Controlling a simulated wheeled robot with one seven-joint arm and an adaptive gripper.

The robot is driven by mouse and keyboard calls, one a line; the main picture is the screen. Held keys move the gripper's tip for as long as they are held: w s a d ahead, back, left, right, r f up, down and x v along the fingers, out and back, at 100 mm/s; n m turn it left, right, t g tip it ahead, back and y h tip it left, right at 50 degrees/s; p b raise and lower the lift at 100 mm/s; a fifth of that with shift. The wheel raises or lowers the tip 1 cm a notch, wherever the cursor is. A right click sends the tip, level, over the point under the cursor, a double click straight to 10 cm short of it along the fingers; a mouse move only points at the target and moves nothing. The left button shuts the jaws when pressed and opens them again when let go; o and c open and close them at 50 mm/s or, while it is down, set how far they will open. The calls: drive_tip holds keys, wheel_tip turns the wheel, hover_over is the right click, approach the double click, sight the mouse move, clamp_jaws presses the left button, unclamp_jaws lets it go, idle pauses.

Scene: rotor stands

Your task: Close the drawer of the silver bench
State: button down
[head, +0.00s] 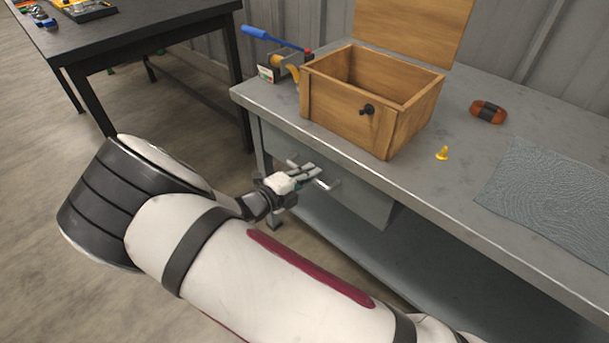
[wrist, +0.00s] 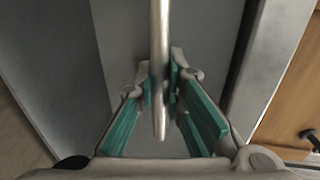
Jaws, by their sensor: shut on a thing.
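The silver bench (head: 449,212) is a grey metal bench on the right in the head view. Its drawer (head: 362,204) has a plain grey front just under the bench top; the drawer front also fills the middle of the wrist view (wrist: 122,45). No open gap or drawer inside shows, and I cannot tell whether the front is fully flush. A bar handle (head: 328,185) stands out from it. My gripper (head: 312,174) is at the handle. In the wrist view, the teal-padded fingers (wrist: 160,88) are shut on the handle bar (wrist: 159,40), one on each side.
An open wooden box (head: 345,115) stands on the bench top near its front edge. A blue-handled tool (head: 270,38), an orange-brown bundle (head: 488,111), a small yellow piece (head: 442,153) and a grey mat (head: 555,200) also lie there. A dark table (head: 150,45) stands back left.

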drive_tip(key=shift+w+d, duration=0.1)
drive_tip(key=shift+w, duration=0.05)
drive_tip(key=c, duration=1.7)
unclamp_jaws()
drive_tip(key=shift+o, duration=0.2)
drive_tip(key=v, duration=1.2)
drive_tip(key=shift+f, duration=0.1)
